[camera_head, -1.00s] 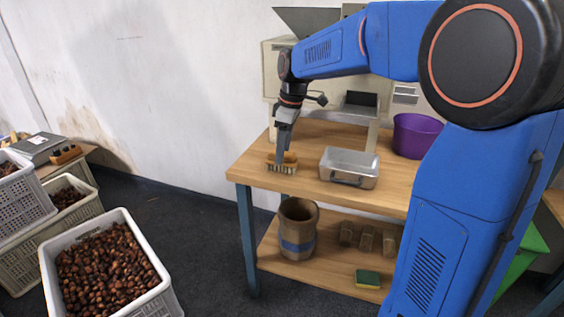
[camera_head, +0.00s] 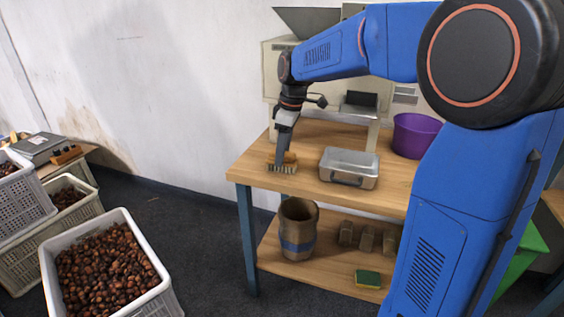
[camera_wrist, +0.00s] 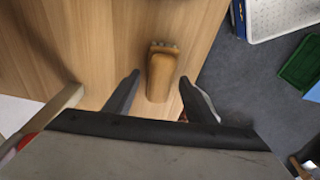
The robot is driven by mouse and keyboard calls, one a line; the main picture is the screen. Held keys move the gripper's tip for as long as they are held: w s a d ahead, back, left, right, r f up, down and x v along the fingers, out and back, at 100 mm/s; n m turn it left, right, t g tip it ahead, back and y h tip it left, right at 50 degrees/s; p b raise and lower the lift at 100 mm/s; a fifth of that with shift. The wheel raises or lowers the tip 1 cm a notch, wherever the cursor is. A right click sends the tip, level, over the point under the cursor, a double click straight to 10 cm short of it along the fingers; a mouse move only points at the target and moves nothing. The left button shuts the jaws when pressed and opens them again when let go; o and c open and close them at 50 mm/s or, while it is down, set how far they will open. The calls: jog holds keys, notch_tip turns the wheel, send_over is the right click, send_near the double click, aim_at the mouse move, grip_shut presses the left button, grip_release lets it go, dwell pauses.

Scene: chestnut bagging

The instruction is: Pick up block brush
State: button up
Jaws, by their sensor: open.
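The block brush (camera_head: 289,158) lies on the wooden tabletop near its left end, bristles to one side, with a tan wooden block. In the wrist view the brush (camera_wrist: 161,75) lies between and ahead of my two fingers, with a gap on either side. My gripper (camera_head: 281,162) points down at the brush and partly hides it in the head view. In the wrist view my gripper (camera_wrist: 160,82) is open, with nothing held between its fingers. I cannot tell exactly how high the fingertips are above the table.
A metal tin (camera_head: 349,167) stands right of the brush on the table (camera_head: 400,190). A purple bowl (camera_head: 416,134) and a machine (camera_head: 283,62) stand behind. The lower shelf holds a brown pot (camera_head: 298,228), several small blocks and a sponge (camera_head: 367,278). A chestnut crate (camera_head: 50,282) stands at left.

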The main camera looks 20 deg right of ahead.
jog(key=c, duration=1)
jog(key=shift+r, duration=0.1)
notch_tip(320, 180, up, 28)
jog(key=shift+r, duration=0.15)
jog(key=shift+o, duration=0.9)
